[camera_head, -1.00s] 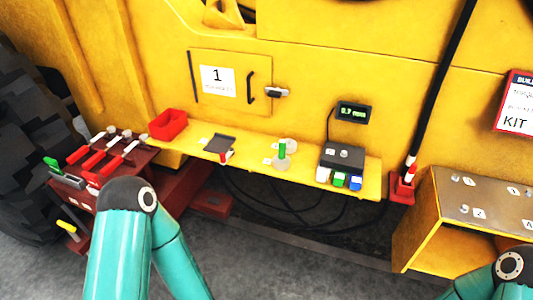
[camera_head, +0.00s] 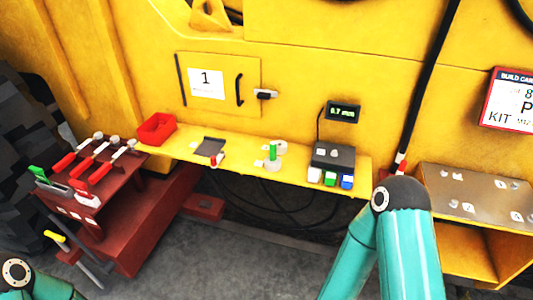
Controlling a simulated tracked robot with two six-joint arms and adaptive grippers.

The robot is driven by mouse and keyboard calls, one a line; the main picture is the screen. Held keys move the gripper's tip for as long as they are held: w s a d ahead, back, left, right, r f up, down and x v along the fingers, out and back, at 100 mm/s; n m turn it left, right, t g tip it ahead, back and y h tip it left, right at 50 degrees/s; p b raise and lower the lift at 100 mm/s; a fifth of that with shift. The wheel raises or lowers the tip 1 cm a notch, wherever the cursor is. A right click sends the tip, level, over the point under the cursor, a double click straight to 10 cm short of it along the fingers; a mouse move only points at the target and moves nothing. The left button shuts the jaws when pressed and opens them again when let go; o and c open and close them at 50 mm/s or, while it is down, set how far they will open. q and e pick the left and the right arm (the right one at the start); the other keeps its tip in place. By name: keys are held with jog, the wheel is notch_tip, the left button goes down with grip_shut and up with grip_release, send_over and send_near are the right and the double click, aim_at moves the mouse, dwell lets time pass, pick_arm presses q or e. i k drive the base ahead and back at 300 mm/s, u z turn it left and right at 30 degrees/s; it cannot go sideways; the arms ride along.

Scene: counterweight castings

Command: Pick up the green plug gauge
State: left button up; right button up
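The green plug gauge (camera_head: 273,153) appears as a small upright green cylinder above a pale grey round end. It stands on the yellow shelf (camera_head: 310,160), left of the dark box with coloured buttons. My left arm shows only as a teal joint at the bottom left corner, and my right arm as teal links at the lower right. Neither gripper is in the picture, and nothing of either arm touches the gauge.
A red bin (camera_head: 157,130), a dark plate (camera_head: 209,147) and a small red-topped piece (camera_head: 214,161) lie left of the gauge. The button box (camera_head: 332,158) is on its right. A red tool stand (camera_head: 125,180) is at left, a metal-topped bench (camera_head: 480,195) at right.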

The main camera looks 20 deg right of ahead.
aim_at(272, 144)
jog(key=u, duration=0.1)
jog(key=i, duration=1)
jog(key=z, duration=0.1)
